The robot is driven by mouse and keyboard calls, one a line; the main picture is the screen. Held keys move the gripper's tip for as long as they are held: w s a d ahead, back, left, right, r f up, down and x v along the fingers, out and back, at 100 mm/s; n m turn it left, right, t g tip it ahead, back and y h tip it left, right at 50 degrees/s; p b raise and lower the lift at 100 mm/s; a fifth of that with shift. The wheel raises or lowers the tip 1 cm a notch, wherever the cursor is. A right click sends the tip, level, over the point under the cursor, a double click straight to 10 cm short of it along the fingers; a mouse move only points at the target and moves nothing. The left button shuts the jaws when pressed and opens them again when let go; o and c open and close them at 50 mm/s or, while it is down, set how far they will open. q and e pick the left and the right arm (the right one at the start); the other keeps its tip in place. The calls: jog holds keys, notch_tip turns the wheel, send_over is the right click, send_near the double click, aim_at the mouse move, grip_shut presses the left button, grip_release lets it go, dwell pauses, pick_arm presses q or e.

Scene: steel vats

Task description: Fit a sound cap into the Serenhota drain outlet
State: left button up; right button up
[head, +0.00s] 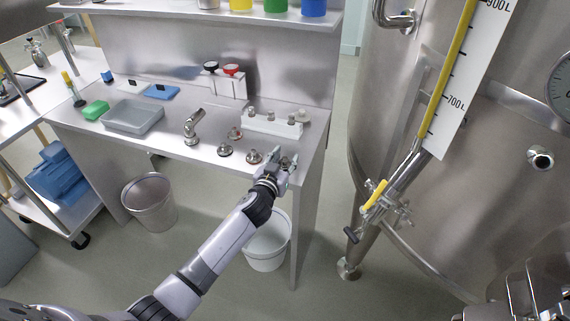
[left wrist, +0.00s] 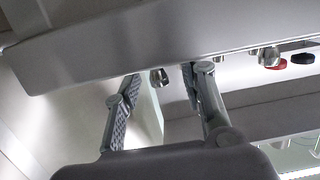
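Several small metal caps stand on the steel bench (head: 180,175), among them a left one (head: 224,150), a rear one (head: 235,134) and a front one (head: 254,157). My left gripper (head: 283,166) is over the bench's right front corner. In the left wrist view its two fingers (left wrist: 165,95) are apart, with a small metal fitting (left wrist: 160,77) showing between them, apparently not clamped. A large steel vat (head: 470,190) stands at right, with a valve and pipe fitting (head: 385,205) low on its side. No Serenhota label is readable.
A white rack (head: 272,124) with several fittings stands just behind my left gripper. A grey tray (head: 133,117) and green sponge (head: 95,110) lie further left. A white bucket (head: 268,245) and a steel bin (head: 150,203) are below the bench. Clear floor lies between bench and vat.

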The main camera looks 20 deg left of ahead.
pick_arm(q)
jog(key=shift+w, duration=0.1)
jog(key=shift+c, duration=0.6)
grip_shut()
